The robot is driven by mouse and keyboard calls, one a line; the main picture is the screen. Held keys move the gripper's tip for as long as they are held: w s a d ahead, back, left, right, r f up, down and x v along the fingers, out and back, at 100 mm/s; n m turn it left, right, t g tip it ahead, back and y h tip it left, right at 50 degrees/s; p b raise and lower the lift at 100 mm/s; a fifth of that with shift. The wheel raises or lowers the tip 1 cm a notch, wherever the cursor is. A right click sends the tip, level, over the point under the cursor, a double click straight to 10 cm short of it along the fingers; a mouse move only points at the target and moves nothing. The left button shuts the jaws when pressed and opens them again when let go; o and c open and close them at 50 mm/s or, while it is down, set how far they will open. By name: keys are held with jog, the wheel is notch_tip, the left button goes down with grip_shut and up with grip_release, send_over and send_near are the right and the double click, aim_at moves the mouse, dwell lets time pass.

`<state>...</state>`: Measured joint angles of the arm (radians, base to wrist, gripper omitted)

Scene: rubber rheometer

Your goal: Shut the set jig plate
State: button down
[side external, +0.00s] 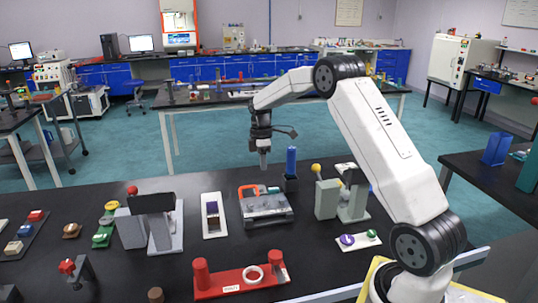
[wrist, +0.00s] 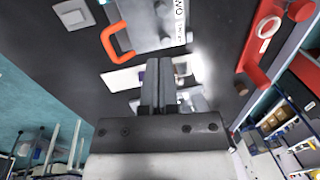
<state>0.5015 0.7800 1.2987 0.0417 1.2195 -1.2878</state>
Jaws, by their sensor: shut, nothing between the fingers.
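The set jig (side external: 267,205) is a grey block with an orange handle (side external: 248,189), standing on the black table in the middle of the side external view. In the wrist view the grey jig plate (wrist: 150,22) is at the top, cut off by the frame edge, with its orange U-shaped handle (wrist: 116,42) to the left and a white label to the right. I cannot tell how far the plate is open. My gripper (side external: 264,168) points down above and behind the jig, apart from it. In the wrist view my gripper (wrist: 181,64) has its fingers together, empty.
A blue cylinder (side external: 291,160) on a dark base stands close behind the jig. A white tray (side external: 213,222) lies left of it, and a grey device with a yellow knob (side external: 327,197) stands right. A red fixture with a white ring (side external: 240,280) lies in front.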

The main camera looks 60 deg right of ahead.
jog(key=shift+s+a+r, duration=0.25)
jog(key=shift+s, duration=0.3)
jog(key=shift+s+a+r, duration=0.2)
jog(key=shift+s+r, duration=0.1)
jog(key=shift+s, duration=0.3)
jog(key=shift+s+a+r, duration=0.25)
jog(key=shift+s, duration=0.3)
jog(key=shift+a, duration=0.1)
jog(key=s+a+f+m+t, duration=0.1)
jog(key=s+a+m+t, duration=0.1)
jog(key=s+a+m, duration=0.2)
jog(key=s+a+f+m+t+h, duration=0.1)
jog(key=s+a+m, duration=0.3)
jog(key=s+a, duration=0.7)
jog(key=a+f+t, duration=0.1)
jog(key=a, duration=0.7)
jog(key=shift+s+m, duration=0.15)
jog(key=shift+m, duration=0.25)
